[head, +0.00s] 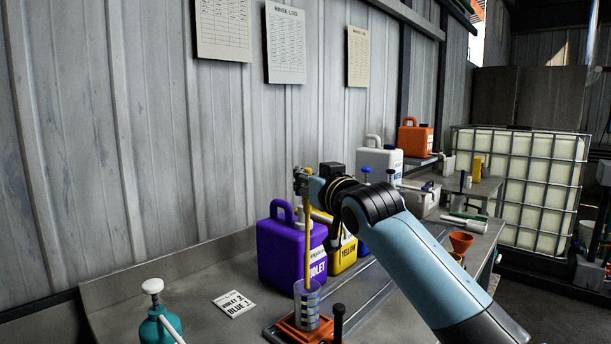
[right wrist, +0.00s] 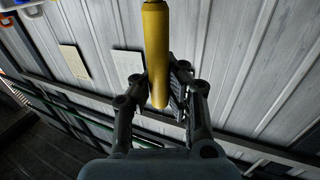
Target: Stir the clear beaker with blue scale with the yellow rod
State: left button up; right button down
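The clear beaker with blue scale (head: 307,308) stands upright on an orange base (head: 290,331) at the front of the bench. My right gripper (head: 303,184) is above the beaker and shut on the yellow rod (head: 308,240). The rod hangs almost upright, its lower end at the beaker's mouth and seemingly inside; how deep it reaches is hard to tell. In the right wrist view the yellow rod (right wrist: 157,50) sits between the two fingers of my gripper (right wrist: 158,85). My left gripper is not in view.
A violet jug (head: 280,250) and a yellow jug (head: 345,255) stand close behind the rod. A teal bottle (head: 158,328) is at the front left, near a label card (head: 234,303). A dark upright post (head: 338,322) is right of the beaker. The bench's left part is mostly clear.

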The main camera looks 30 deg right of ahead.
aim_at(308, 218)
notch_tip(308, 218, down, 6)
jog(key=b, duration=0.3)
jog(key=shift+f+b, duration=0.45)
jog(key=shift+f, duration=0.2)
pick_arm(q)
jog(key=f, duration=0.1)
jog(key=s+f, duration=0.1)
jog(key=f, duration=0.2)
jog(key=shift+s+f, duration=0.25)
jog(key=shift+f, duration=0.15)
pick_arm(e)
jog(key=shift+f, duration=0.35)
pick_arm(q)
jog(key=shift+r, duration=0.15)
